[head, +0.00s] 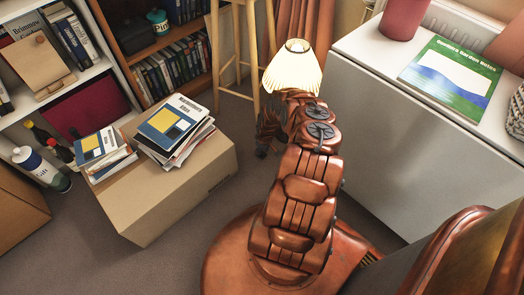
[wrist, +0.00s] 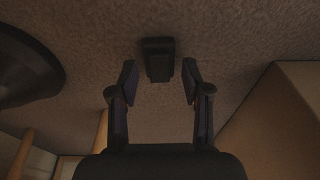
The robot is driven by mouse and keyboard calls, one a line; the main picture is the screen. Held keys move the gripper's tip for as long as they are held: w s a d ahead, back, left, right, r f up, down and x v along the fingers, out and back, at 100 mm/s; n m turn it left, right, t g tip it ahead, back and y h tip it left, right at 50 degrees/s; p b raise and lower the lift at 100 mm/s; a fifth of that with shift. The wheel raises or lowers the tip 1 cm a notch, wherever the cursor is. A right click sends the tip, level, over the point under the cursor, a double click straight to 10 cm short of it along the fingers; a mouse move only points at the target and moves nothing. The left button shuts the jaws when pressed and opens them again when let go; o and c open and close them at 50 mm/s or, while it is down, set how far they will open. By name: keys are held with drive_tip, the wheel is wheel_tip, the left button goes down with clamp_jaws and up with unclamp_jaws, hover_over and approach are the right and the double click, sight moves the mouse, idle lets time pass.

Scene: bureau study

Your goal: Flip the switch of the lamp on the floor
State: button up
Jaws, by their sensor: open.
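The lamp's cream pleated shade (head: 293,68) is lit and shows beyond my arm in the head view. My arm hides the lamp's lower part there. In the wrist view a dark round base (wrist: 24,68), likely the lamp's, rests on the carpet at the left. A small dark block, likely the floor switch (wrist: 158,58), lies on the carpet at the top middle. My gripper (wrist: 159,84) is open, with one finger to each side of the block's lower end in the picture. Nothing is held. I cannot tell the remaining gap. The gripper (head: 266,132) is dark and partly hidden in the head view.
A cardboard box (head: 190,192) with books (head: 172,125) on top stands left of my arm. A wooden stool (head: 239,50) is behind, near the lamp. A white cabinet (head: 385,135) bounds the right. Bare carpet (head: 165,265) shows at the lower left.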

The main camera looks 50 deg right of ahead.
wheel_tip(320, 180, up, 2)
drive_tip(key=shift+d, duration=0.1)
wheel_tip(320, 180, up, 10)
drive_tip(key=s, duration=0.1)
drive_tip(key=shift+s, duration=0.35)
idle(0.5)
drive_tip(key=shift+f, duration=0.1)
drive_tip(key=shift+s, duration=0.1)
idle(0.5)
